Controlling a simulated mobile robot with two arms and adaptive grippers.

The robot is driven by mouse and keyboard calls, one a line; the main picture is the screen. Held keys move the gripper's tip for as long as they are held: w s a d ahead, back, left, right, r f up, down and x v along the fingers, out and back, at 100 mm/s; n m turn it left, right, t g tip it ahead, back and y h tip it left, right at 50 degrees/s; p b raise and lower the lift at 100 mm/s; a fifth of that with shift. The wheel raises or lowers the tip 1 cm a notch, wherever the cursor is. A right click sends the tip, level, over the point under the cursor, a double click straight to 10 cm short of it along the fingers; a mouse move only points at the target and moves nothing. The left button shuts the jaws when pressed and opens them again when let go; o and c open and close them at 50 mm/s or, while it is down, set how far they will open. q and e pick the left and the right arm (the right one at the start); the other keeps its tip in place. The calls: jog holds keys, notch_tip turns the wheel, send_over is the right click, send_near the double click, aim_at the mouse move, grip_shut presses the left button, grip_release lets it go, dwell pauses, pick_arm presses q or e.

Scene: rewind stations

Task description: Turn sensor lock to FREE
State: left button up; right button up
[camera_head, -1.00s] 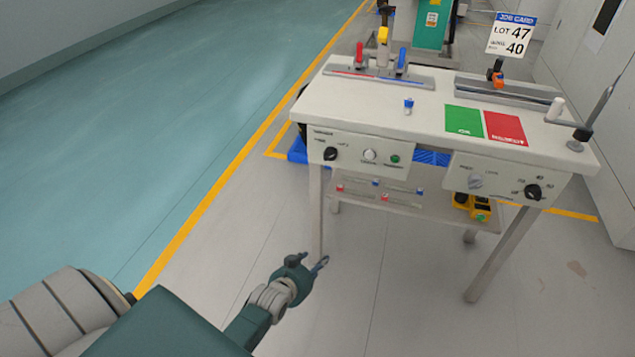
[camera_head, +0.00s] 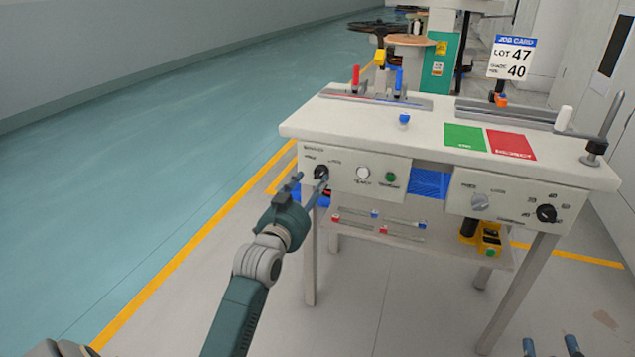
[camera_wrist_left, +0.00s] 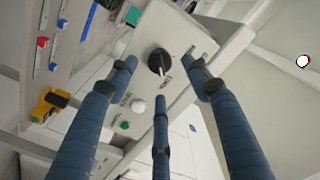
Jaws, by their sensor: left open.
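A black knob (camera_head: 321,172) sits at the left end of the left front panel (camera_head: 345,160) of the white station. Small print stands around it, too small to read surely. My left gripper (camera_head: 309,184) is open, just in front of this knob in the head view, with one finger overlapping its lower edge. In the left wrist view the knob (camera_wrist_left: 159,62) lies between and beyond the spread blue fingers, with a gap apparent. A grey knob (camera_head: 480,202) with small labels is on the right panel. My right gripper (camera_head: 550,346) shows only fingertips, held apart, at the bottom edge.
A white button (camera_head: 363,173) and green button (camera_head: 390,177) are right of the black knob. A larger black dial (camera_head: 546,213) is on the right panel. A lower shelf (camera_head: 350,241) holds small parts and a yellow box (camera_head: 490,240). Floor left of the station is clear.

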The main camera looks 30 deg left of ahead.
aim_at(319, 176)
pick_arm(q)
jog(key=b+x, duration=0.1)
jog(key=x, duration=0.3)
jog(key=shift+w+f, duration=0.1)
jog(key=shift+w, duration=0.4)
jog(key=c, duration=1.2)
pick_arm(e)
notch_tip(319, 176, up, 8)
jog(key=t+y, duration=0.1)
jog(key=t, duration=0.2)
jog(key=shift+s+a+f+t, duration=0.2)
jog(key=shift+s+a+t, duration=0.05)
jog(key=shift+a+t, duration=0.15)
pick_arm(q)
jog(key=shift+o, duration=0.2)
pick_arm(e)
jog(key=shift+f, duration=0.1)
